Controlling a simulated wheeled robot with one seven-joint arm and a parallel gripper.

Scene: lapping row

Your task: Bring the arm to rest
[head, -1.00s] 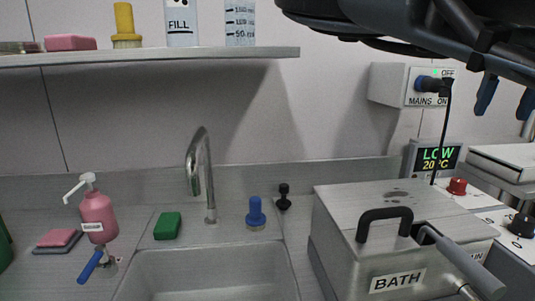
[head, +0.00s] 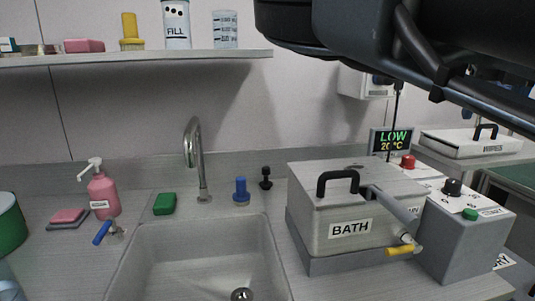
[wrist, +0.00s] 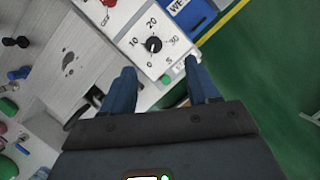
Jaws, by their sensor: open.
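My gripper (wrist: 158,88) shows in the wrist view with its two blue fingers apart and nothing between them. It hangs over the front of the control box (wrist: 150,38), near the dial marked 10, 20 and 30. In the head view my dark arm fills the upper right. My gripper is out of that picture now.
The bath (head: 350,215) has a closed lid with a black handle. The control box (head: 458,245) stands to its right. The sink (head: 200,250) is empty except for its drain. A shelf (head: 130,58) holds bottles and a beaker. A display (head: 392,141) reads LOW 20°C.

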